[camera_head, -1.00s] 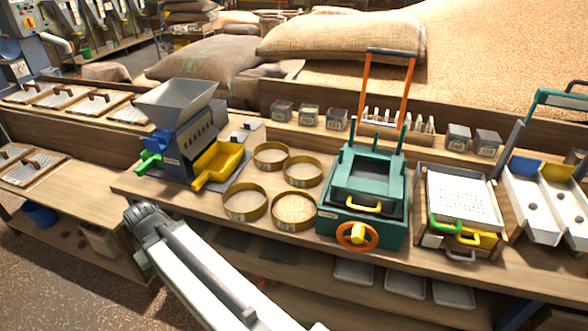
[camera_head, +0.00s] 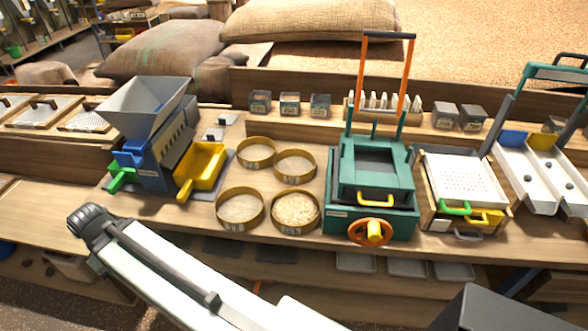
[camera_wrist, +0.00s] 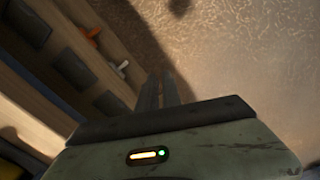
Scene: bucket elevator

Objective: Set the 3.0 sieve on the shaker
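Several round brass sieves sit together on the wooden bench in the head view: front left (camera_head: 239,222), front right (camera_head: 296,225), back left (camera_head: 257,163) and back right (camera_head: 295,180). The front two have labels too small to read surely, so I cannot tell which is the 3.0. The front right one holds pale grain. Right of them stands a green machine (camera_head: 343,207) with an orange handwheel, apparently the shaker. My gripper (camera_wrist: 160,80) shows in the wrist view with its fingers together and empty, above the brown floor, away from the sieves.
A blue mill with a grey hopper (camera_head: 147,95) and yellow tray (camera_head: 207,165) stands left of the sieves. A white perforated tray (camera_head: 465,182) and white chutes (camera_head: 540,185) stand right. Small grey boxes (camera_head: 290,104) line the back ledge. Below the bench is a shelf.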

